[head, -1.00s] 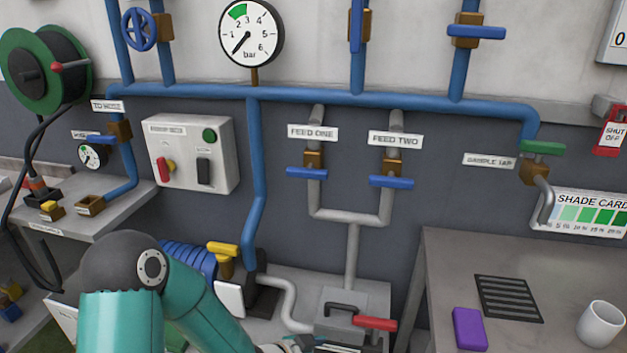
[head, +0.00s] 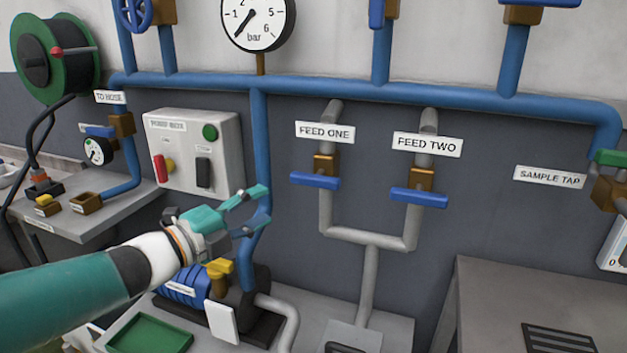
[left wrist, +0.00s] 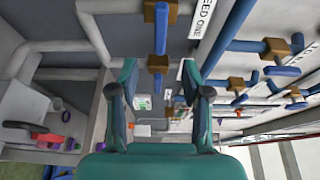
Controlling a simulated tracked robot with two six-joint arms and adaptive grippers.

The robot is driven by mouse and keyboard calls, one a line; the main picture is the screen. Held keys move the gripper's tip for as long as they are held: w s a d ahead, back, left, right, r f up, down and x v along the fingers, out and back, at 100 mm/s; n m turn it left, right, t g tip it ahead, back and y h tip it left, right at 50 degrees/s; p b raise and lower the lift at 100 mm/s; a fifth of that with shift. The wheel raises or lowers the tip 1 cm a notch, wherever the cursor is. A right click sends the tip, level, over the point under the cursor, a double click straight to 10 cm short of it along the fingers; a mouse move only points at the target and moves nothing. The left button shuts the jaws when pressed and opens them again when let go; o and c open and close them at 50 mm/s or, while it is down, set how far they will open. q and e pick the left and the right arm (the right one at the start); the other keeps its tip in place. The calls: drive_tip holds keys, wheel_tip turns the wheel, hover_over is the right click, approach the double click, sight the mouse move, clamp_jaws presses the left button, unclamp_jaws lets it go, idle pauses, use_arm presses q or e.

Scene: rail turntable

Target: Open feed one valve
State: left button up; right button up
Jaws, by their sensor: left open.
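The feed one valve has a blue lever (head: 315,181) on a brass body (head: 326,163), under the FEED ONE label (head: 325,132). Its lever lies crosswise to the grey vertical pipe. My left gripper (head: 264,205) is open and empty, to the left of the lever and a little lower in the head view, apart from it. In the left wrist view, which is turned sideways, the feed one lever (left wrist: 161,28) shows near the top, beyond the open fingers (left wrist: 158,92). My right gripper is not in view.
The similar feed two lever (head: 418,197) is to the right, also crosswise. A blue vertical pipe (head: 260,130) runs behind my left fingers. A control box (head: 195,153) is at left and a grey bench (head: 480,300) at lower right.

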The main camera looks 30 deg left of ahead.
sight(311, 183)
use_arm(q)
drive_tip(key=w, duration=0.4)
drive_tip(key=w+d, duration=0.1)
drive_tip(key=w, duration=0.4)
drive_tip(key=w+d+p, duration=0.1)
drive_tip(key=w, duration=0.4)
drive_tip(key=shift+w+d, duration=0.15)
drive_tip(key=shift+d, duration=0.1)
